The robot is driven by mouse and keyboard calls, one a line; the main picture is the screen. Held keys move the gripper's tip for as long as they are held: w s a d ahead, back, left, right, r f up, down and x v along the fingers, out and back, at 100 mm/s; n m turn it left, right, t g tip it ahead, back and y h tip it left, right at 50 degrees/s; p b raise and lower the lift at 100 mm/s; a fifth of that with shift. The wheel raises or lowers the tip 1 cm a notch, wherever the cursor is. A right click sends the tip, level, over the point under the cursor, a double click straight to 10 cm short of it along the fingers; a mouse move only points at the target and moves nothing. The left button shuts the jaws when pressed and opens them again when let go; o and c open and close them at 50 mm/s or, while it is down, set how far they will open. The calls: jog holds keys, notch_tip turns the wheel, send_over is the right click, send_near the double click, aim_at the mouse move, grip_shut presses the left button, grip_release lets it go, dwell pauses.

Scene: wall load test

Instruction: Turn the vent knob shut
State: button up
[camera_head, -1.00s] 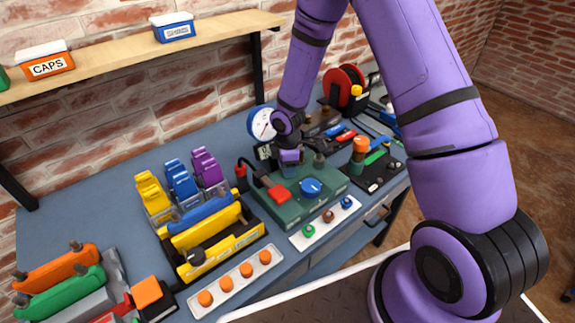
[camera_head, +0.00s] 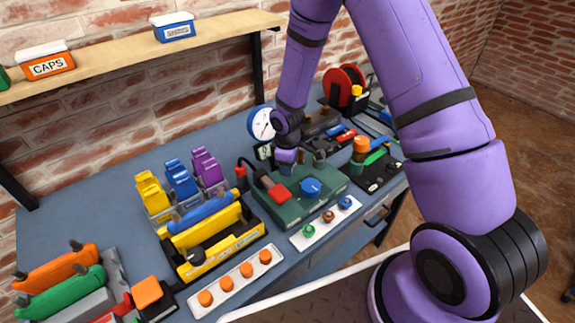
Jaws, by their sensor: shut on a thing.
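The green test unit (camera_head: 300,208) stands on the bench, with a blue round knob (camera_head: 310,187) and a red block (camera_head: 278,192) on top. My gripper (camera_head: 287,166) points down at the back of this unit, behind the red block. It is shut on a small part there, which I take to be the vent knob; the fingers and wrist hide nearly all of it, so its angle cannot be read. A dark knob (camera_head: 319,157) stands just right of my gripper. A white-faced gauge (camera_head: 262,123) stands behind, to the left.
A yellow tray (camera_head: 222,262) and purple, blue and yellow clamps lie left of the unit. An orange-topped post (camera_head: 360,148) and a red reel (camera_head: 343,84) stand to the right. A white strip with coloured buttons (camera_head: 327,223) lies in front. A shelf (camera_head: 110,67) overhangs the back.

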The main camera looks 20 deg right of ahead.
jog(key=m, duration=0.6)
jog(key=shift+m, duration=0.3)
jog(key=m, duration=0.6)
jog(key=shift+m, duration=0.3)
jog(key=o, duration=0.9)
notch_tip(320, 180, up, 11)
jog(key=shift+a+f, duration=0.1)
jog(key=shift+a, duration=0.05)
dwell(0.4)
